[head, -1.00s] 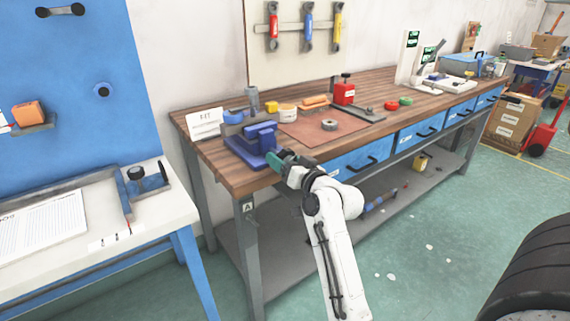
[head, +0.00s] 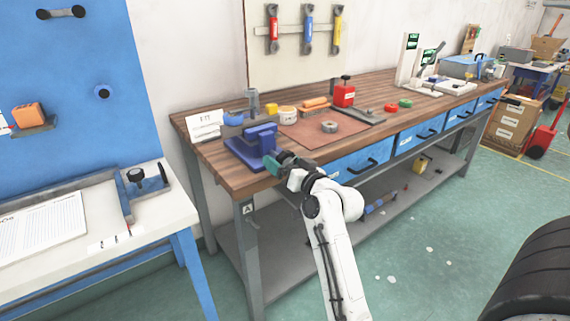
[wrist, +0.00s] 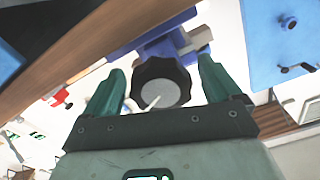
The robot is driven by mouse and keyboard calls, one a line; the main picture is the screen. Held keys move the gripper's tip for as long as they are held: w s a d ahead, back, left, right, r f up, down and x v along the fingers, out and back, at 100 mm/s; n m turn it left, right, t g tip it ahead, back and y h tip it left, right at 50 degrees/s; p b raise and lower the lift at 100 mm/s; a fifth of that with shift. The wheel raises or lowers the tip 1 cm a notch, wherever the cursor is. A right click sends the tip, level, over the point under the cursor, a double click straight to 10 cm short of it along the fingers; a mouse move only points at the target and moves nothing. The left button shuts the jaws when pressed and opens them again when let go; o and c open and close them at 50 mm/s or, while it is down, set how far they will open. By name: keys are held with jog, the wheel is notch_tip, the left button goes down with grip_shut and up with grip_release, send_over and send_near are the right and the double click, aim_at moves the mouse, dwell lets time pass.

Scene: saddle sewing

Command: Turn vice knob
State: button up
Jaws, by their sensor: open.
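The blue vice (head: 252,146) sits at the near left corner of the wooden bench. In the wrist view its black scalloped knob (wrist: 160,82) with a grey round face stands in front of the blue vice body (wrist: 165,45). My gripper (wrist: 160,85) is open, with one teal finger on each side of the knob. I cannot tell whether either finger touches it. In the head view my gripper (head: 278,160) is at the vice's front right and hides the knob.
The wooden bench (head: 225,172) has a brown mat (head: 312,138), a grey ring (head: 329,127) and a red block (head: 344,96) right of the vice. Blue drawers (head: 360,160) lie under the bench edge, right of my gripper. A white table (head: 70,262) stands at left.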

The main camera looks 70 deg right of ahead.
jog(key=v, duration=1)
jog(key=shift+s+a, duration=0.25)
jog(key=shift+s, duration=0.05)
jog(key=shift+f, duration=0.1)
jog(key=w+a+f+n+g+y+p, duration=0.25)
jog(key=a+f+y, duration=0.2)
jog(key=a, duration=0.35)
jog(key=w+a+f+n+g+y+p, duration=0.1)
jog(key=a+f+n+g+y+p, duration=0.15)
jog(key=a+f, duration=0.45)
jog(key=s+a+f+n+g+y+p, duration=0.2)
jog(key=s+a+f+n+g+p, duration=0.2)
jog(key=s+a+g, duration=0.5)
jog(key=s+a+f, duration=0.1)
jog(key=s+a, duration=0.1)
jog(key=a, duration=0.3)
jog(key=shift+s+f, duration=0.25)
jog(key=shift+s, duration=0.05)
jog(key=shift+a, duration=0.15)
